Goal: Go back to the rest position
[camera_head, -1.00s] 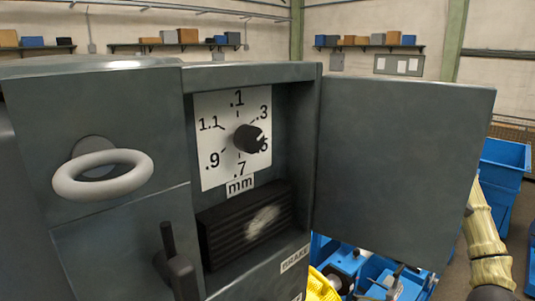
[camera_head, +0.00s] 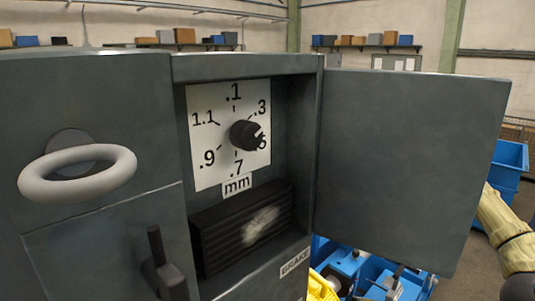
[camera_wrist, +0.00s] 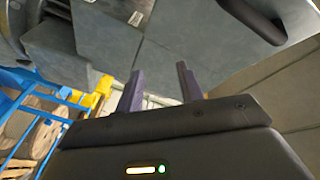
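My gripper (camera_wrist: 157,90) shows in the wrist view with its two fingers apart and nothing between them. It is out of sight in the head view, where only a part of my arm shows at the lower right. A grey machine cabinet (camera_head: 90,90) fills the left of the head view. Its door (camera_head: 410,160) stands open to the right. Inside is a dial plate marked in mm (camera_head: 204,115) with a black knob (camera_head: 244,134). The knob's pointer faces right, near the partly covered .5 mark.
A pale ring handle (camera_head: 77,172) and a dark lever (camera_head: 166,268) sit on the cabinet front. Blue bins (camera_head: 508,165) stand at the right. In the wrist view, a wooden spool (camera_wrist: 35,125) lies behind a blue frame at the left.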

